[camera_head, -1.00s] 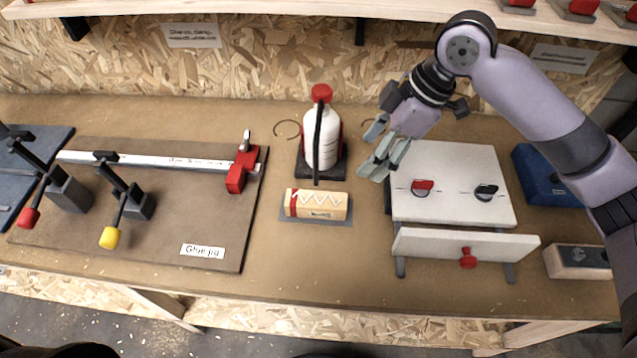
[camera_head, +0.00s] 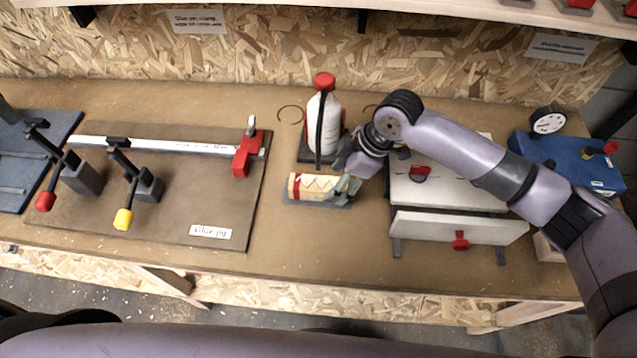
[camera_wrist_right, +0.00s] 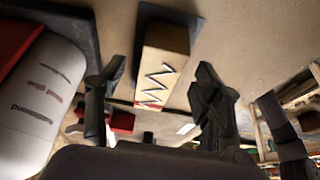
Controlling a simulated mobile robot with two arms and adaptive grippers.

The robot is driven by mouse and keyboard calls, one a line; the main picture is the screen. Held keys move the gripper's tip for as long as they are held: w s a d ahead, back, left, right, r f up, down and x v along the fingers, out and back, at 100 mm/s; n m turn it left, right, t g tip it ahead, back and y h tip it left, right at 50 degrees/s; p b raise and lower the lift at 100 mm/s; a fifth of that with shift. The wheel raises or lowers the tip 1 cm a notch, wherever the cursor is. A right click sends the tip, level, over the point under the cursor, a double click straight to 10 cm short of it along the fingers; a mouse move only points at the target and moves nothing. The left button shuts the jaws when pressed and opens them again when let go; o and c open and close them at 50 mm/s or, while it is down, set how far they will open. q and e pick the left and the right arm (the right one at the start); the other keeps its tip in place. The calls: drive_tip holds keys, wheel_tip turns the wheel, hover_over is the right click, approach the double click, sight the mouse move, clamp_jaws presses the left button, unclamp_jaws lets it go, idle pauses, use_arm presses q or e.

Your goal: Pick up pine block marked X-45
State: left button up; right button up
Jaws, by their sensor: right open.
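The pine block (camera_head: 308,187) lies on a dark grey pad (camera_head: 300,201) in the middle of the bench. My right gripper (camera_head: 347,187) is at the block's right end and hides that end in the head view. In the right wrist view the block (camera_wrist_right: 165,65) shows between the two open, apart fingers (camera_wrist_right: 155,105), with its zigzag face toward the camera. Whether the fingers touch it I cannot tell. My left gripper is not in view.
A white glue bottle (camera_head: 324,125) with a red cap stands just behind the block. A white fixture with a front plate (camera_head: 430,227) is at right. A brown glue jig board (camera_head: 215,205) with toggle clamps is at left. Bench in front of the block is clear.

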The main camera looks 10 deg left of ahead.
drive_tip(key=shift+x, duration=1.25)
drive_tip(key=shift+c, duration=0.5)
drive_tip(key=c, duration=1.2)
